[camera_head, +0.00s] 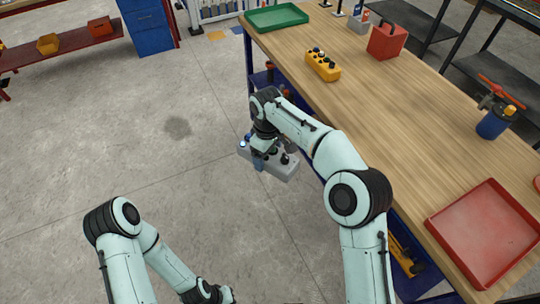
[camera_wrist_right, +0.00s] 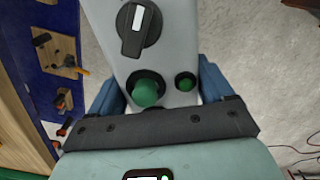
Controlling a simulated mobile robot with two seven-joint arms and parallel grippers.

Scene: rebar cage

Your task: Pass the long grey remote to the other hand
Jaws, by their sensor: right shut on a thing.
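My left arm shows at the lower left, bent at the elbow. Its wrist reaches the bottom edge, and its gripper is out of the picture.
The wooden workbench (camera_head: 400,130) fills the right side. It carries a yellow button box (camera_head: 323,65), a green tray (camera_head: 276,18), a red tray (camera_head: 485,235), a red box (camera_head: 387,41) and a blue canister (camera_head: 493,125). Open concrete floor lies left of it.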

